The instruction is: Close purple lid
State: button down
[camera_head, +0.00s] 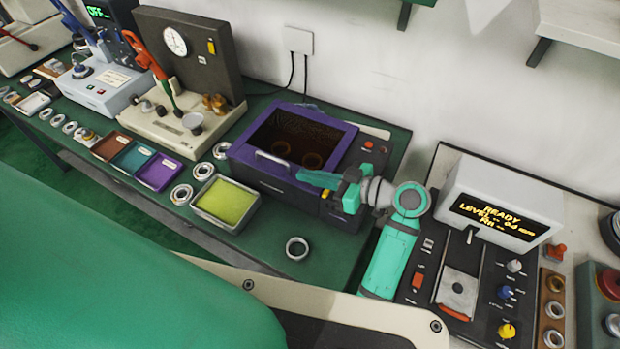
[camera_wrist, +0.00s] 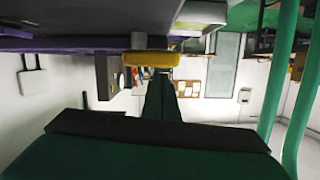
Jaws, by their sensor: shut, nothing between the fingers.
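The purple lid (camera_head: 238,153) is a frame around a dark see-through window on a dark box. Two rings show dimly through the window. A pale bar handle (camera_head: 272,160) is at its front edge. The lid lies low over the box; I cannot tell whether it is fully down. My gripper (camera_head: 303,179) is shut and empty, its fingers pointing left along the front right edge of the box; contact cannot be told. In the wrist view the shut fingers (camera_wrist: 165,88) are near a yellow block (camera_wrist: 152,59), under a purple edge (camera_wrist: 70,44).
A tray with a yellow-green pad (camera_head: 225,203) stands left of the box, and a loose ring (camera_head: 297,248) lies in front. A gauge stand (camera_head: 185,60) is behind left. A grey display unit (camera_head: 500,205) is right of my arm. The bench front middle is mostly clear.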

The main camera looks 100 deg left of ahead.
jog(key=r, duration=0.1)
jog(key=w+r, duration=0.1)
jog(key=r, duration=0.1)
jog(key=v, duration=0.9)
jog(key=shift+d, duration=0.25)
jog(key=shift+f, duration=0.15)
